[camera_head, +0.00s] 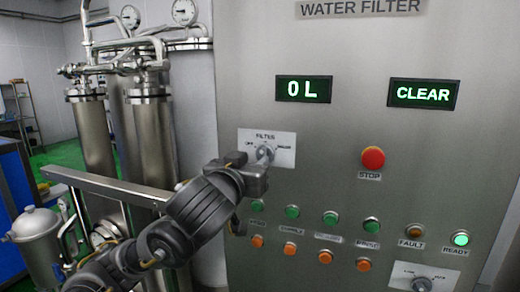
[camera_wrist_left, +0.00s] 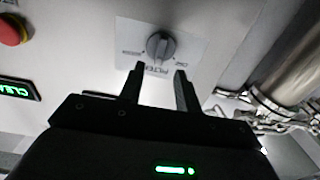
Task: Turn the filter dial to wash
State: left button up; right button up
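The left label looks like OFF; the right one is too small to read surely. In the left wrist view the dial (camera_wrist_left: 161,45) appears upside down, its grip bar roughly upright; which end points is unclear. My left gripper (camera_head: 258,166) is at the plate's lower left and partly covers it. In the wrist view its two fingers (camera_wrist_left: 159,70) are apart and empty, with the dial just beyond the gap. My right gripper is not in view.
A red stop button (camera_head: 373,158) is right of the dial. Green buttons (camera_head: 330,218) and orange lamps (camera_head: 325,257) are below, and a second dial (camera_head: 421,284) is lower right. Steel filter tubes (camera_head: 150,135) stand left.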

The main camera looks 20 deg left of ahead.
aim_at(262, 154)
pick_arm(q)
jog(key=w+p, duration=0.1)
jog(key=w, duration=0.3)
jog(key=shift+d+r, duration=0.1)
jog(key=shift+d, duration=0.05)
jog(key=shift+w+p, duration=0.35)
jog(key=shift+w, duration=0.05)
grip_shut()
